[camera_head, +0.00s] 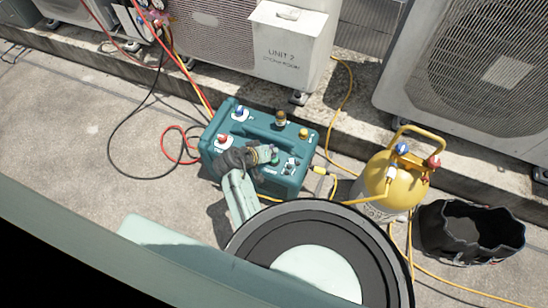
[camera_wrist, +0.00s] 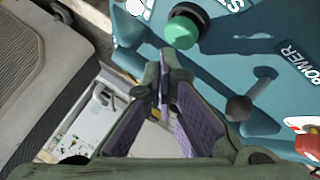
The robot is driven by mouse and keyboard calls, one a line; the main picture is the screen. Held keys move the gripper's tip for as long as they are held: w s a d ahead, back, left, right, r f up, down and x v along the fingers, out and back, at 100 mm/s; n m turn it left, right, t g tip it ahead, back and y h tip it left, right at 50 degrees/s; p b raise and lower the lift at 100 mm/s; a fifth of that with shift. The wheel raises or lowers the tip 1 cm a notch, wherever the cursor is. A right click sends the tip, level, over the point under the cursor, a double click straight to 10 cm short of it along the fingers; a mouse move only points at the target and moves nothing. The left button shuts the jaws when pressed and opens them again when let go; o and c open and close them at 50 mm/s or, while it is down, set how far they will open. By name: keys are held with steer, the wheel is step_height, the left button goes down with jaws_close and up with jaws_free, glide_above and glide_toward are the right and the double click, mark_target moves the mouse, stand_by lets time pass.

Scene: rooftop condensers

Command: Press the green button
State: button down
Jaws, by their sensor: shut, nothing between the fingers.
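The green button (camera_wrist: 181,32) is a round cap in a black collar on the teal machine's panel, at the top of the wrist view. The teal machine (camera_head: 222,117) sits on the concrete in the middle of the head view. My gripper (camera_wrist: 163,62) is shut with nothing in it. Its tips appear just below the button in the wrist view. I cannot tell whether they touch it, but a gap seems to show. In the head view my gripper (camera_head: 268,154) is over the front of the machine and partly covers its panel.
A grey toggle lever (camera_wrist: 238,107) and a red-and-white knob (camera_wrist: 308,140) are on the panel near the gripper. A yellow cylinder (camera_head: 390,181) and black bucket (camera_head: 470,232) stand to the right. Condensers (camera_head: 285,62) line the back. Hoses lie around the machine.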

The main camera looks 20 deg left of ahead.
steer(key=shift+f, duration=0.1)
stand_by(0.6)
steer(key=shift+f, duration=0.35)
steer(key=shift+f+b, duration=0.75)
steer(key=shift+f, duration=0.1)
stand_by(0.7)
stand_by(0.3)
steer(key=shift+r+p, duration=1.2)
steer(key=shift+r, duration=0.1)
step_height(320, 180, up, 5)
steer(key=p, duration=0.4)
stand_by(0.3)
